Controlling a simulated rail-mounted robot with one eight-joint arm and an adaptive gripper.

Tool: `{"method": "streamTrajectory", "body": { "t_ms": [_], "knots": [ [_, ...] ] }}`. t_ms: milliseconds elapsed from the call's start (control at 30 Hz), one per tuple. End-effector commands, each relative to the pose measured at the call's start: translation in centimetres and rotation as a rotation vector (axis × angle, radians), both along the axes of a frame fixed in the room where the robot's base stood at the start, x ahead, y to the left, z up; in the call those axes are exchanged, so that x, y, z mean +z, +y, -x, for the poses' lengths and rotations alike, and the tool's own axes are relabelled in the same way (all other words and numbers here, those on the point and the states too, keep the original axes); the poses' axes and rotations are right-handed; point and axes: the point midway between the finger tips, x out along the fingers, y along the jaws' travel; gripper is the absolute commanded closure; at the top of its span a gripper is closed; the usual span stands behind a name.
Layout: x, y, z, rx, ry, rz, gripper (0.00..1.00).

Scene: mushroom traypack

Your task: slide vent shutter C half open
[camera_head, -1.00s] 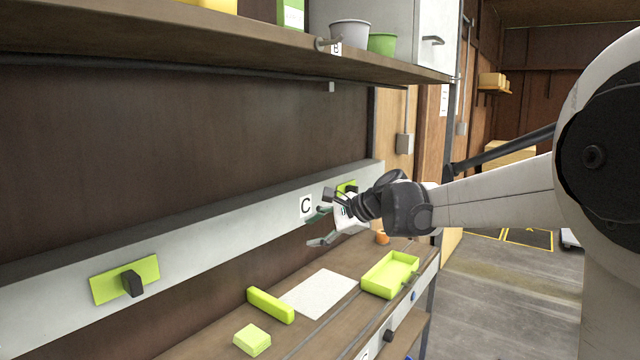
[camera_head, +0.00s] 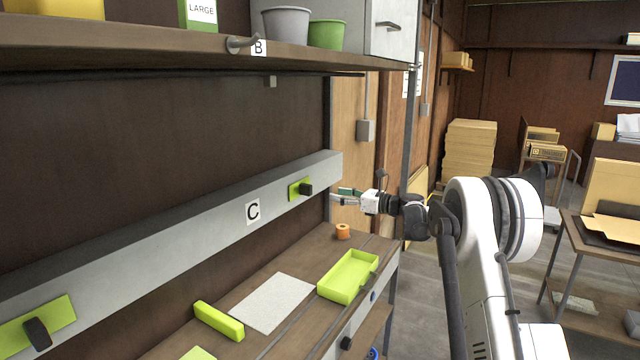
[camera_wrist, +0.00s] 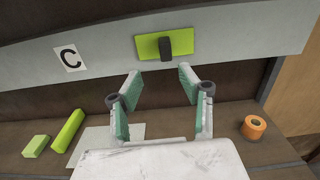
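A pale grey rail (camera_head: 150,239) runs along the wall and carries a C label (camera_head: 252,211). A lime-green shutter plate (camera_head: 294,193) with a black knob (camera_head: 306,189) sits on the rail right of the label, near its right end. A second green plate (camera_head: 62,314) with a black knob (camera_head: 38,334) sits far left. In the wrist view the right-hand plate (camera_wrist: 146,46) and knob (camera_wrist: 163,45) lie ahead of my gripper (camera_wrist: 160,80), which is open and empty. In the head view my gripper (camera_head: 340,195) is right of the knob, apart from it.
The bench below holds a green tray (camera_head: 347,278), white sheet (camera_head: 272,302), green block (camera_head: 218,320) and orange roll (camera_head: 343,231). A shelf (camera_head: 170,42) with pots hangs above. A dark post (camera_head: 412,130) stands behind my gripper.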

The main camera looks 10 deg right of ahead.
Motion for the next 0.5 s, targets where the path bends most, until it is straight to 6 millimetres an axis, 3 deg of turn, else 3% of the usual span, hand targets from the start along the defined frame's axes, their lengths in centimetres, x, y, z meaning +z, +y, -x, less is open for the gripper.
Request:
{"method": "streamTrajectory", "body": {
  "t_ms": [233,500],
  "knots": [
    [-0.2,0.2,-1.1,-0.001,0.009,-0.034,0.62],
    [-0.2,3.5,-4.1,0.000,0.008,-0.032,0.62]
  ]
}}
